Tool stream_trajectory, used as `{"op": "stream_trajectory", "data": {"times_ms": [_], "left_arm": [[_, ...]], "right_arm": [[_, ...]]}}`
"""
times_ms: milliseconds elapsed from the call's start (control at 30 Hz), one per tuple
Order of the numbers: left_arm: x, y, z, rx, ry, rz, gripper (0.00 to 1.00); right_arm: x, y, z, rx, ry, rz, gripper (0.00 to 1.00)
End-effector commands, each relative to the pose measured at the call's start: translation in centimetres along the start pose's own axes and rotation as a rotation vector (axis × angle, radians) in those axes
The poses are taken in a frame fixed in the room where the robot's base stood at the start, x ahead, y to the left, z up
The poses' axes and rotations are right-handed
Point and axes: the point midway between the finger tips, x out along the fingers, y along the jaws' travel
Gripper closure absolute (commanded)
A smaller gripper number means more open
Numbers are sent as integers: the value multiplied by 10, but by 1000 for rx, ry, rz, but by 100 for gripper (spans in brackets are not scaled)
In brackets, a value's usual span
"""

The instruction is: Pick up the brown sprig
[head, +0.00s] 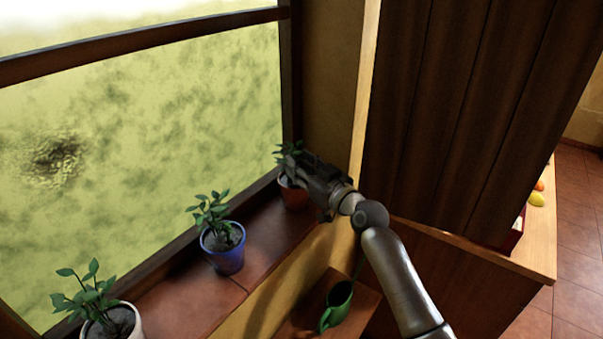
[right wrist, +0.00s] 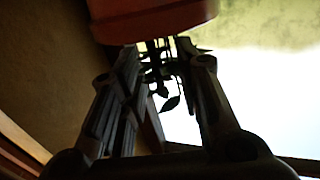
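In the head view, my right gripper (head: 318,180) is at the plant in the terracotta pot (head: 293,195), in the far corner of the sill. Green leaves (head: 288,150) show past the gripper; no sprig stands out there as brown. In the right wrist view, the pot (right wrist: 150,22) appears at the top, with dark stems and leaves (right wrist: 168,100) below it. They show between the two fingers of my right gripper (right wrist: 160,60), which stand apart. The stems are too dark to tell their colour. My left gripper is out of view.
A blue pot (head: 224,258) and a white pot (head: 130,322) with green plants stand along the tiled sill (head: 190,300). A green watering can (head: 337,305) sits lower down. A dark wooden panel (head: 450,120) rises right of the gripper. The window is at left.

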Motion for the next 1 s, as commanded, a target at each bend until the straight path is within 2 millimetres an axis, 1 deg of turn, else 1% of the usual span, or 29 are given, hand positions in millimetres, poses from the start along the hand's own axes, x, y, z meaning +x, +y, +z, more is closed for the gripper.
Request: {"op": "stream_trajectory", "data": {"times_ms": [33,133,167,433,533,667,800,900,1000], "left_arm": [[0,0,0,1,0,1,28],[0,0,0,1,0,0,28],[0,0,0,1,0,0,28],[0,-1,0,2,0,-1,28],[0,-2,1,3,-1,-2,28],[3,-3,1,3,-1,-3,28],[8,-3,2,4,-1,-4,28],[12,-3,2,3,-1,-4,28],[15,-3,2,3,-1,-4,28]], "right_arm": [[0,0,0,0,0,0,80],[0,0,0,0,0,0,93],[0,0,0,0,0,0,95],[0,0,0,0,0,0,95],[0,0,-5,-1,2,-1,95],[0,0,-24,-3,5,-1,95],[0,0,-53,-3,7,-1,95],[0,0,-72,-4,6,-2,95],[0,0,-86,-3,3,-2,95]]}}
